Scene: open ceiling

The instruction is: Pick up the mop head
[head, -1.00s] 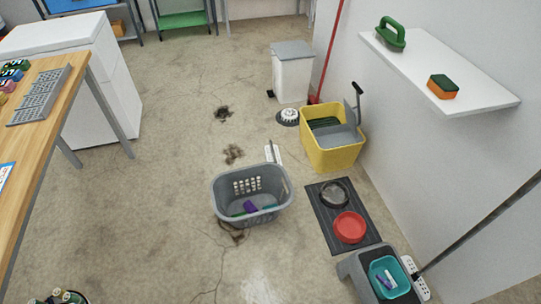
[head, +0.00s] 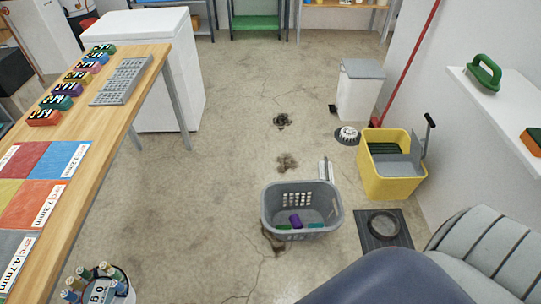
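A round piece with a white centre and a dark rim (head: 347,135), which looks like the mop head, lies on the floor. It is in front of the white bin and left of the yellow mop bucket (head: 390,185). Neither of my grippers shows in the head view. A large dark blue and grey shape fills the bottom right corner. I cannot tell for sure if it is part of my arm.
A grey laundry basket (head: 302,228) with a few coloured items stands mid-floor. A white bin (head: 360,95) and a red pole (head: 408,60) are behind the bucket. A wooden table (head: 105,130) runs along the left. The floor between is mostly clear, with dark stains (head: 287,162).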

